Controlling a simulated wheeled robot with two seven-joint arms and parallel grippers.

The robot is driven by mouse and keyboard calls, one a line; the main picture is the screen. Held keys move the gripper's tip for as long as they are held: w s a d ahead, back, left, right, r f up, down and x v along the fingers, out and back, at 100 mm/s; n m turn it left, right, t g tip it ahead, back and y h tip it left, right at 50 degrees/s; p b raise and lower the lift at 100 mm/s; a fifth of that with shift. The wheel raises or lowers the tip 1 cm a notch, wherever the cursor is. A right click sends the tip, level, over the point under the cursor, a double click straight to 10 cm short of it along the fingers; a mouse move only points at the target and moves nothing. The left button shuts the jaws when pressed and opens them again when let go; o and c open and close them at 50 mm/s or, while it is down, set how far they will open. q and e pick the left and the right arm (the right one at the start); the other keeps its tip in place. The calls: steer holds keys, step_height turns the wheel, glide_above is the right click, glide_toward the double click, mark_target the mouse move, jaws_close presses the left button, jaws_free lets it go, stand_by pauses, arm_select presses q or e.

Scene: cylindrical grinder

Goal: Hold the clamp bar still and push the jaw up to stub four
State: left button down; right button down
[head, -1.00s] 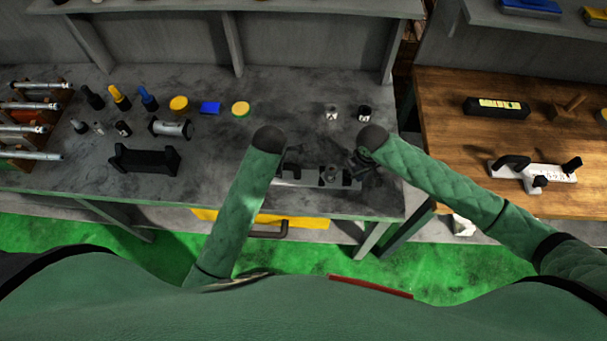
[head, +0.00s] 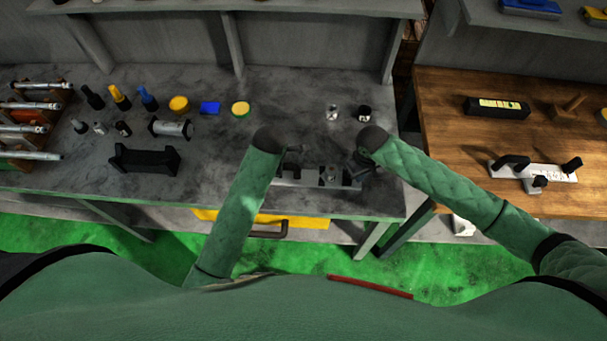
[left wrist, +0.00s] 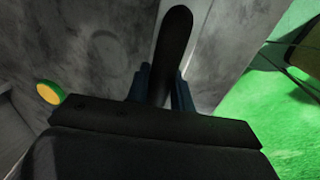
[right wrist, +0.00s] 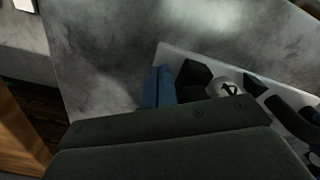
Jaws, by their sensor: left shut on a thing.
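The clamp bar (head: 318,181) is a pale grey bar lying near the front edge of the grey bench, partly covered by my arms in the head view. My left gripper (left wrist: 160,88) is shut on its black upright handle (left wrist: 176,35), with one blue finger on each side. My right gripper (right wrist: 158,87) has its blue fingers close together with nothing seen between them, at the bar's right end. A black block (right wrist: 194,78), apparently the jaw, stands just beside the fingers; I cannot tell whether they touch. A round pale knob (right wrist: 228,88) is beyond it. The stubs cannot be told apart.
A similar bar (head: 540,173) lies on the wooden bench across a gap.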

steer(key=shift+r, duration=1.45)
arm_select(q)
steer(key=shift+d, duration=0.1)
arm_select(e)
steer(key=shift+a, duration=2.2)
stand_by(0.4)
steer(key=shift+r, duration=0.15)
steer(key=shift+d+r, duration=0.1)
steer(key=shift+r, duration=0.9)
steer(key=shift+d+r, duration=0.2)
steer(key=shift+r, duration=1)
steer(key=shift+d+r, duration=0.2)
steer(key=shift+r, duration=1)
